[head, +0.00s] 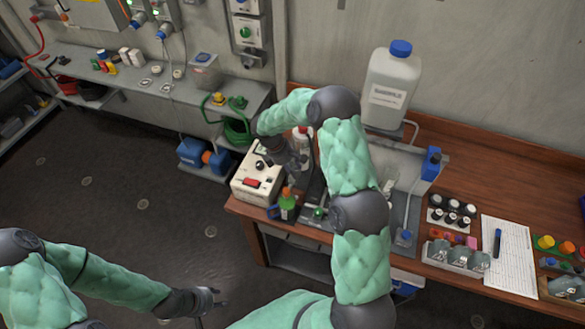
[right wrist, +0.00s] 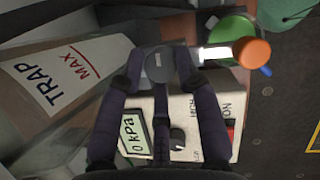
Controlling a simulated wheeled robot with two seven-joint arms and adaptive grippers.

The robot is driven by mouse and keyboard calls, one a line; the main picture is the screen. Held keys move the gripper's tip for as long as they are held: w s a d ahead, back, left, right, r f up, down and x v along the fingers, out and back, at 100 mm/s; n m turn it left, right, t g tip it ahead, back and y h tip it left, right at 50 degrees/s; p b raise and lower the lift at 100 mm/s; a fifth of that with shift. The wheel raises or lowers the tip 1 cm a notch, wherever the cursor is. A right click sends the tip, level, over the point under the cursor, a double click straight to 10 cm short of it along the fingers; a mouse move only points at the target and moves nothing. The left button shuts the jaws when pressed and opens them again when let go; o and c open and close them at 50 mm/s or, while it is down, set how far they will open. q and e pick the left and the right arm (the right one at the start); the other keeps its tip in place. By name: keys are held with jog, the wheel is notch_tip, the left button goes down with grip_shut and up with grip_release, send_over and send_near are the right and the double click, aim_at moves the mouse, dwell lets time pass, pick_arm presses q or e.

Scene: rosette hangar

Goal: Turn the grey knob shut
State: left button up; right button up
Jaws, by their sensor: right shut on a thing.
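The grey knob (right wrist: 159,64) is a round grey disc with a small light mark, in the upper middle of the right wrist view. My right gripper (right wrist: 157,75) is shut on it, with dark fingers on both sides. In the head view my right gripper (head: 292,162) reaches down beside the white box, and its fingers and the arm hide the knob there. My left gripper (head: 207,297) hangs over the dark floor at the lower middle, away from the bench. Its finger opening is too small to judge.
A white box (head: 246,187) with a red switch and a 0 kPa display (right wrist: 132,134) stands beside the knob. A green bottle with an orange cap (right wrist: 252,52) is close by. A vessel labelled TRAP MAX (right wrist: 62,75) is at left. A large jug (head: 392,85) stands behind.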

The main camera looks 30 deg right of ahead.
jog(key=shift+s+d+f+m+g+b, duration=0.15)
jog(key=shift+m+b, duration=0.1)
jog(key=shift+m, duration=0.2)
jog(key=shift+w+f+m+g+b, duration=0.15)
jog(key=shift+m+b, duration=0.1)
jog(key=shift+m, duration=0.2)
jog(key=shift+s+r+m, duration=0.15)
jog(key=shift+r+m, duration=0.05)
jog(key=shift+m, duration=0.2)
jog(key=o, duration=1.1)
jog(key=shift+s, duration=0.15)
jog(key=shift+d, duration=0.1)
jog(key=shift+r, duration=0.1)
jog(key=shift+w+a+r, duration=0.2)
jog(key=shift+w+r, duration=0.1)
jog(key=v, duration=1.1)
jog(key=shift+d+r, duration=0.15)
jog(key=shift+d, duration=0.1)
